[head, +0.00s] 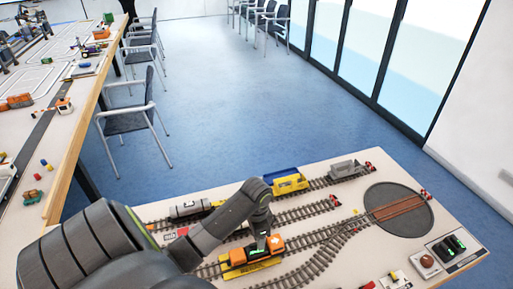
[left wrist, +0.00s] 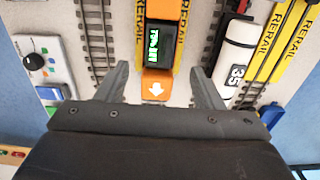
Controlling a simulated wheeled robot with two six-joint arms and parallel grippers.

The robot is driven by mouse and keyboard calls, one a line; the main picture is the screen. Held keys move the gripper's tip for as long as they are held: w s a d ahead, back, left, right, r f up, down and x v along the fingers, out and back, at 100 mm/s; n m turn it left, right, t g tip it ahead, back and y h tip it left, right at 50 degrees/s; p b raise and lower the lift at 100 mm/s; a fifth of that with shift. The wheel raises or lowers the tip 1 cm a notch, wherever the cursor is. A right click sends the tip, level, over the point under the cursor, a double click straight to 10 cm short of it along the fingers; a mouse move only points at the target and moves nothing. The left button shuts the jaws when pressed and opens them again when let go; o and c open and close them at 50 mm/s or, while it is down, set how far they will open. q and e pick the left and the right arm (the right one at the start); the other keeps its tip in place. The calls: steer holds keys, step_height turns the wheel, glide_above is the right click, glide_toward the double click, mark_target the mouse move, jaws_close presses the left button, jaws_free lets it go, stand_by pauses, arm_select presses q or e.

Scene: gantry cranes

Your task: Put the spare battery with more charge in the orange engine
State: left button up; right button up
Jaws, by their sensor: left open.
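The orange engine (head: 277,242) sits on a track at the front of the layout table, with a yellow rerail piece (head: 250,267) beside it. In the left wrist view, the engine (left wrist: 157,85) has a dark block with a green charge readout (left wrist: 160,44) between its orange ends; the figure looks like 79% but is hard to read. My left gripper (left wrist: 158,80) is open, its fingers spread either side of the engine's near end, with nothing held. In the head view its arm partly hides the engine. My right gripper is not in view.
A round turntable (head: 398,210) lies right of the tracks. A grey wagon (head: 345,169), a yellow-and-blue wagon (head: 290,182) and a white tank wagon (head: 190,209) stand on tracks behind. A red button (head: 427,261) is near the holder. Another table (head: 75,90) stands at left.

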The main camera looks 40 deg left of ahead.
arm_select(q)
steer(key=shift+r, duration=2.8)
